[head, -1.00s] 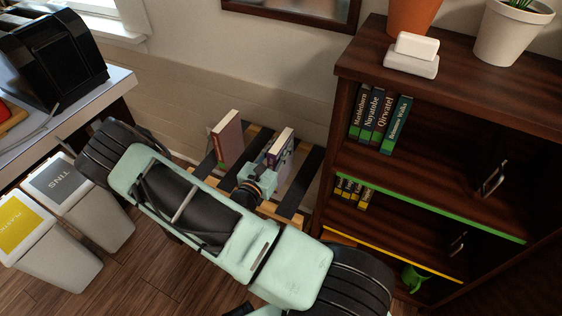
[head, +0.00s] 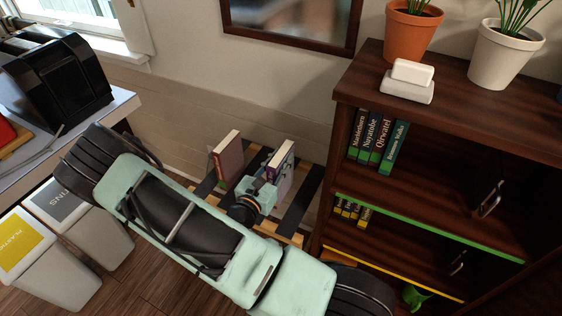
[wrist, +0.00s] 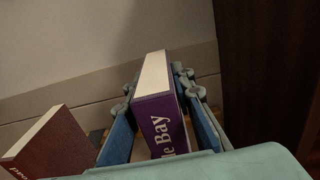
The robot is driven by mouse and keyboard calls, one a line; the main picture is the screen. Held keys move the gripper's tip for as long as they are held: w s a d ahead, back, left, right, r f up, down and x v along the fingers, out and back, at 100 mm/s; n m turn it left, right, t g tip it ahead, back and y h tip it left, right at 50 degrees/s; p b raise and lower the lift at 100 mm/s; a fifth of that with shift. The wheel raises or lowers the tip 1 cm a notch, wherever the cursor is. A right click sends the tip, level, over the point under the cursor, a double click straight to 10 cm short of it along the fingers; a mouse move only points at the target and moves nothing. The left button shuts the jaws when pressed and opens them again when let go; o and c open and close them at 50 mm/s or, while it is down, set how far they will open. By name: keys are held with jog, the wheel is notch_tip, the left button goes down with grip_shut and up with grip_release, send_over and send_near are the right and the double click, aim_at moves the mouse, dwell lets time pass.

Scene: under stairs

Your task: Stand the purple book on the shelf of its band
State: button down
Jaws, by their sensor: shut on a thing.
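The purple book (head: 284,165) is upright between the fingers of my gripper (head: 266,190), above the slatted rack. The dark bookcase (head: 345,100) stands to the right. Its upper shelf has a green band (head: 430,226) along the front edge, the lower one a yellow band (head: 400,273).
A brown-red book (head: 228,158) stands on the rack left of the purple one. Several green-banded books (head: 377,140) stand at the left of the green-edged shelf, with free room to their right. Small yellow-banded books (head: 350,211) stand below. Bins (head: 50,260) are at left.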

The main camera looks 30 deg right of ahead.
aim_at(281, 163)
jog(key=s+r, duration=0.1)
jog(key=s+a+r, duration=0.1)
jog(key=r, duration=0.1)
jog(key=s+r+p, duration=0.1)
jog(key=r, duration=0.1)
jog(key=shift+s+a, duration=0.1)
jog(key=shift+a, duration=0.2)
jog(key=s+a+r+p, duration=0.1)
jog(key=s+a+r, duration=0.25)
jog(key=s, duration=0.45)
jog(key=w+a+r+p, duration=0.1)
jog(key=w+a+r, duration=0.8)
jog(key=w, duration=0.2)
notch_tip(281, 163, up, 14)
jog(key=n+t+y+p, duration=0.4)
jog(key=y+p, duration=0.1)
jog(key=p, duration=1.6)
jog(key=shift+f+n+t, duration=0.15)
jog(key=shift+n+t, duration=0.15)
jog(key=shift+t, duration=0.1)
jog(key=shift+w, duration=0.1)
